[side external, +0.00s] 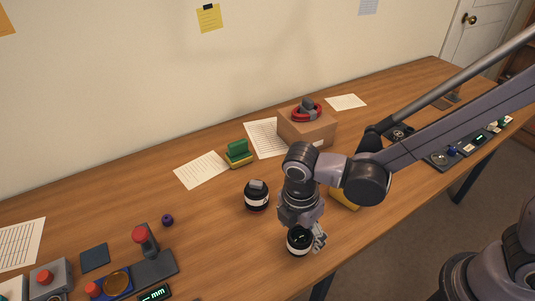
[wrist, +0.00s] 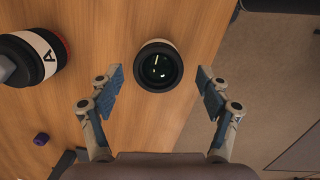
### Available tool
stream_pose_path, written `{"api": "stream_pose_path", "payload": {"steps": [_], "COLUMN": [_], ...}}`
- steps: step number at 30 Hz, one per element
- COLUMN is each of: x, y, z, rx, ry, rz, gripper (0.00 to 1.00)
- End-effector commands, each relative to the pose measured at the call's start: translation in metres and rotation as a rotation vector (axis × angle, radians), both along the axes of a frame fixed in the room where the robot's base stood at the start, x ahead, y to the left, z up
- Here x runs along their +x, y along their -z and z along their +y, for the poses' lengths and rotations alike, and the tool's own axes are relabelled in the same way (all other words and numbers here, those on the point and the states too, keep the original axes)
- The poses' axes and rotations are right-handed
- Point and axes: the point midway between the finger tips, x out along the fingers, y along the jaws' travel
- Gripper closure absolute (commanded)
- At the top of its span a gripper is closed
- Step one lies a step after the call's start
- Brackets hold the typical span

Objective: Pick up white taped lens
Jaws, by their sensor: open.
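A black lens (side external: 299,241) with a pale band stands upright near the table's front edge, below my gripper (side external: 306,230). In the wrist view this lens (wrist: 158,66) shows its dark glass top and a thin pale rim. My gripper (wrist: 161,80) is open there, one finger on each side of the lens, with a visible gap on both sides. A second black lens (side external: 256,196) with a white band stands to the left; in the wrist view it (wrist: 33,58) shows a letter A on the band and a red ring. My gripper partly hides the first lens in the side view.
A cardboard box (side external: 308,131) with a red-and-dark item on top stands behind. A green-and-yellow block (side external: 238,153) and a small purple piece (side external: 167,220) lie left. A yellow object (side external: 345,197) is partly behind my arm. The table edge is close to the first lens.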

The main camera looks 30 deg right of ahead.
Motion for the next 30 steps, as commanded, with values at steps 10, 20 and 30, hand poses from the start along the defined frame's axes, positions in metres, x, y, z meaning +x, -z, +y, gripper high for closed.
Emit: {"api": "stream_pose_path", "payload": {"steps": [10,20,30], "x": [0.003,0.003,0.003], "y": [0.033,0.034,0.034], "z": [-0.003,-0.003,-0.003], "rx": [0.001,0.001,0.001], "ry": [0.000,0.000,0.000], "rz": [-0.001,-0.001,-0.001], "gripper": [0.23,0.43,0.88]}}
